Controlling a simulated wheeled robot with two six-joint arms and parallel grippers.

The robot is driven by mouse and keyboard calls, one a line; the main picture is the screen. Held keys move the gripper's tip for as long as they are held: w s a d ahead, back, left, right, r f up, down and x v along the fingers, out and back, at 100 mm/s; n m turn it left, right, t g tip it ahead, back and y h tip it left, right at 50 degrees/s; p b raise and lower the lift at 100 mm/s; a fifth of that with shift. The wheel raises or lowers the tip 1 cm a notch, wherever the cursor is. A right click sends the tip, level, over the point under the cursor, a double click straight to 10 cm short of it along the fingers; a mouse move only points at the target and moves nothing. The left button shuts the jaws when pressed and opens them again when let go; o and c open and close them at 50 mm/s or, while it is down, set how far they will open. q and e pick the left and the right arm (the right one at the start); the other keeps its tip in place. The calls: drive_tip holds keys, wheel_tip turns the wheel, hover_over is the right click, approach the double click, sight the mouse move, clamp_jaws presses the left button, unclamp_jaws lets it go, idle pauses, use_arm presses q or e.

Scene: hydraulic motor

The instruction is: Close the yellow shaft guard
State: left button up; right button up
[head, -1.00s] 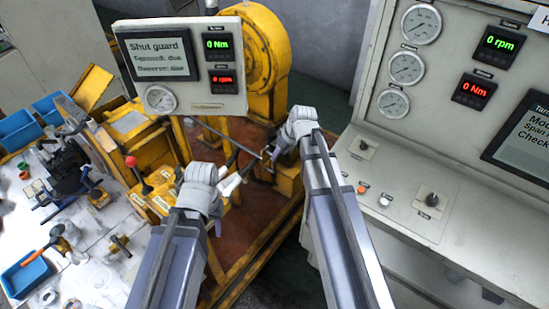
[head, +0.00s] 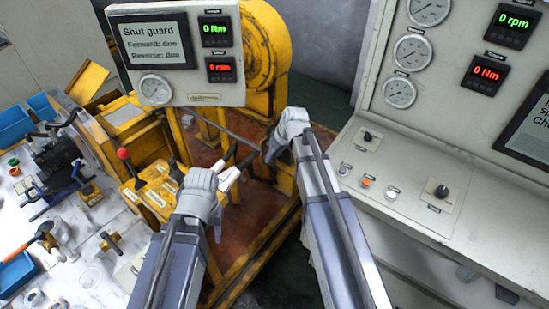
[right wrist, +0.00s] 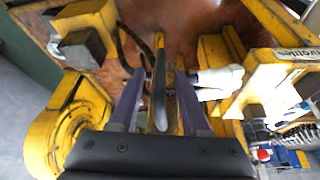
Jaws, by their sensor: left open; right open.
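The part I take for the yellow shaft guard (right wrist: 160,42) shows in the right wrist view as a narrow yellow piece with a black handle (right wrist: 160,95). That handle lies between the two fingers of my right gripper (right wrist: 155,82), which are apart, and I cannot tell if they touch it. In the head view my right gripper (head: 268,152) is at the yellow stand and covers part of it. My left gripper (head: 232,174) is open just left of it, near a dark bar. The rest of the guard is hard to make out.
A hanging display (head: 155,45) reads "Shut guard". The round yellow housing (head: 265,45) stands behind it. A red-knobbed lever (head: 124,155) is on the left. A control cabinet (head: 440,150) stands close to my right arm. A white bench (head: 60,245) holds tools.

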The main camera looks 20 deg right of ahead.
clamp_jaws()
idle(0.3)
idle(1.1)
